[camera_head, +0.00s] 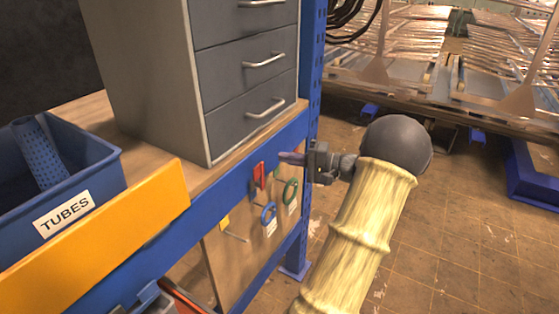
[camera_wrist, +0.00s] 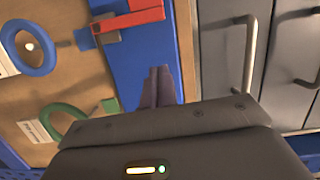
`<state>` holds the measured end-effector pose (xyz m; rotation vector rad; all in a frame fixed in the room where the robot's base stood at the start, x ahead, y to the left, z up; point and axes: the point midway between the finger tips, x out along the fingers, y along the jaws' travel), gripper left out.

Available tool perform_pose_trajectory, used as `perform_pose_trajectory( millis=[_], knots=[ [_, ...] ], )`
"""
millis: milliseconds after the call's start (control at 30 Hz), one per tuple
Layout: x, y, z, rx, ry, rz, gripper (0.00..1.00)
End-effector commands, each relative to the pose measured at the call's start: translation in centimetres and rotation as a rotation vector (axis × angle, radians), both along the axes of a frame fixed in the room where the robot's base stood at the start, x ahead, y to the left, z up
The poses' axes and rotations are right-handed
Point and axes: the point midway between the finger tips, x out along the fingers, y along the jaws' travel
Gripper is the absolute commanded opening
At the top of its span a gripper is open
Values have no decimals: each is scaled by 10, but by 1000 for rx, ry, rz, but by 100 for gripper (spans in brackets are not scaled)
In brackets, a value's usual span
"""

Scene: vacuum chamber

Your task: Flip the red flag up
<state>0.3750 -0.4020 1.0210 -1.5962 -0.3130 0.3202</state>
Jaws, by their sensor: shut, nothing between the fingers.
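The red flag (camera_head: 259,175) is a small red piece on the front of the blue beam (camera_head: 222,198). In the wrist view the flag (camera_wrist: 128,20) is a red bar by a grey bracket, lying across the beam's edge near the top. My gripper (camera_head: 281,157) is just right of the flag in the head view, its fingers pointing left towards the beam. In the wrist view my gripper's fingertips (camera_wrist: 160,72) are together and empty, in front of the blue beam and apart from the flag. The flag's pivot is not clear.
A grey drawer cabinet (camera_head: 243,75) stands on the bench above the beam. Blue (camera_head: 268,214) and green (camera_head: 290,192) rings hang on the panel below. A blue tubes bin (camera_head: 95,158) and an orange board (camera_head: 120,225) are at left. Open floor lies right.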

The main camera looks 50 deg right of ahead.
Motion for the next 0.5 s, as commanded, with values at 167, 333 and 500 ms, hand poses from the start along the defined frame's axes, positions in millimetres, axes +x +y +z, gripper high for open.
perform_pose_trajectory(
  millis=[167,333,500],
  knots=[
    [-35,-15,-1,-2,0,-5,0],
    [-62,-27,0,-1,0,-4,0],
    [-76,-32,0,-1,0,-2,0]
  ],
)
